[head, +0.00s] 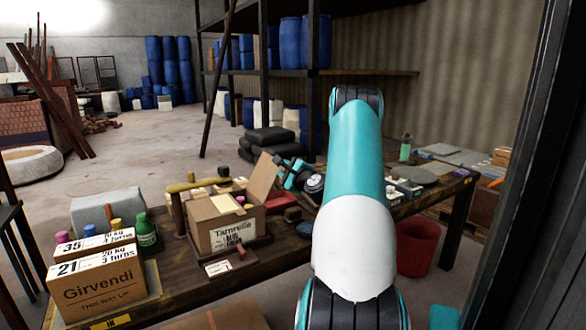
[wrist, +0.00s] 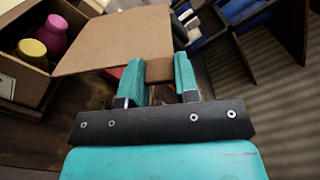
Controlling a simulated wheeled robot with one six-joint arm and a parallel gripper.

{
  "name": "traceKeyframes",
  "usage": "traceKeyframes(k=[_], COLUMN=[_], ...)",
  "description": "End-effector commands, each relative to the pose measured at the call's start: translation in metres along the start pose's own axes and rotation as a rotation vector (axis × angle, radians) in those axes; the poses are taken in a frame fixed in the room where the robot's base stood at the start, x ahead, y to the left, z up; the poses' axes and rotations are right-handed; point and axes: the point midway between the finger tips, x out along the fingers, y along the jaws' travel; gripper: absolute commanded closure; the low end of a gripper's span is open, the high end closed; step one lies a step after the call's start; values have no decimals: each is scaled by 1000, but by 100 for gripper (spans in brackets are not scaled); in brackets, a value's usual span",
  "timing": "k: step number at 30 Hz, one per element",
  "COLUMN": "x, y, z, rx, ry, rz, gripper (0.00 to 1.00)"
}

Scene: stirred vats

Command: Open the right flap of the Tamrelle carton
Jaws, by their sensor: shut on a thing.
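The Tamrelle carton (head: 213,236) is a brown box with a white label, standing on the dark wooden table. Its right flap (head: 264,178) is raised and stands tilted up from the carton's right side. In the wrist view the flap (wrist: 120,40) spreads as a broad brown sheet ahead of my gripper (wrist: 160,78). The teal fingers are a little apart with brown board between them, shut on the flap. In the head view my gripper (head: 284,174) is at the flap's right side. A pink item (wrist: 56,36) and a yellow item (wrist: 32,51) show inside the open carton.
Girvendi cartons (head: 98,285) and a green bottle (head: 146,234) stand left of the carton. A red bin (head: 416,250) stands on the floor by the table. A dark post borders the right.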

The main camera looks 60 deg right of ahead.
Motion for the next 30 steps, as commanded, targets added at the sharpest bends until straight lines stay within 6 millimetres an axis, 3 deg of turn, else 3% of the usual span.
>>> traceKeyframes(k=[9, 10, 12, 23, 30], x=[0, 0, 0, -8, -57], y=[1, 1, 1, 1, 3], z=[1, 1, 1, -2, -4], rx=[4, 4, 4, 4, 6], ry=[-3, -3, -3, 1, 5], rz=[1, 1, 1, 1, -1], gripper=[100, 69, 60, 60, 60])
